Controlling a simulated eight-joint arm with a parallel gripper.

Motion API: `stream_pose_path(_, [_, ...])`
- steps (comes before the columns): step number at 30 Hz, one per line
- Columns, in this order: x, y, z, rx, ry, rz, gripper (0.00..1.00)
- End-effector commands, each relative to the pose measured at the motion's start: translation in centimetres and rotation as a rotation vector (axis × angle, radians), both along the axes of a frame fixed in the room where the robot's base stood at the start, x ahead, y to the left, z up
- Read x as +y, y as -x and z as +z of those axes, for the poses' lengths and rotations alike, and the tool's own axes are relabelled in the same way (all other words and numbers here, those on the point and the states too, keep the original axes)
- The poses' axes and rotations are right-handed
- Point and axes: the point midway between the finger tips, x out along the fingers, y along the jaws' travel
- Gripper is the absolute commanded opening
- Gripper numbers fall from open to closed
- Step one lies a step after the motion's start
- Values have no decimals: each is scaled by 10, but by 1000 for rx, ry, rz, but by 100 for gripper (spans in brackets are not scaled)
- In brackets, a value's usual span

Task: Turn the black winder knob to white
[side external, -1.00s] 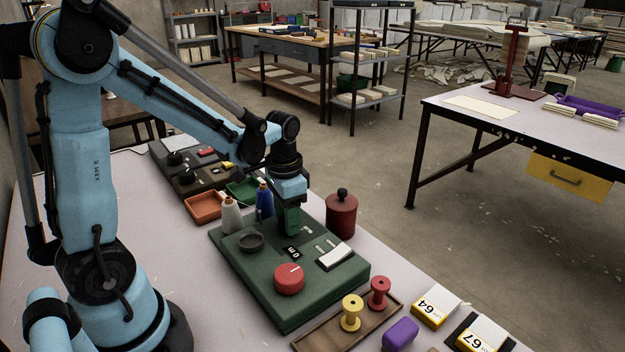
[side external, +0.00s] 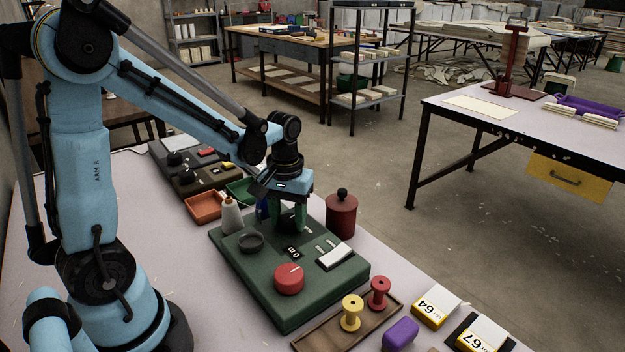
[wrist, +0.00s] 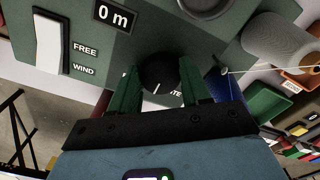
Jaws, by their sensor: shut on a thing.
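The black winder knob (wrist: 158,72) sits on the green winder box (side external: 262,298). My gripper (side external: 288,226) points down at the back of the box, its green fingers closed on either side of the knob. In the wrist view the gripper (wrist: 161,84) holds the knob between its fingers. A white pointer line on the knob faces toward my gripper's palm. A white label ending in "TE" (wrist: 176,92) shows just right of the line; its other letters are hidden. In the side view the fingers hide the knob.
The box also carries a red knob (side external: 289,279), a white switch (side external: 336,257) by FREE and WIND labels, a "0 m" display (side external: 292,252) and a dark round dish (side external: 251,243). A grey cone (side external: 231,217) and a dark red canister (side external: 341,215) stand close by.

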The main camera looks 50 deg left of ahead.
Motion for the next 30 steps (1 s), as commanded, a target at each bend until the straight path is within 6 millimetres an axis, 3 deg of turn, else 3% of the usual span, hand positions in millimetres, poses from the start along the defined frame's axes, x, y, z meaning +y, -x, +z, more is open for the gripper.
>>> stream_pose_path(18, [-2,-1,0,2,1,555,16])
stream_pose_path(30, [-2,-2,0,1,1,754,16])
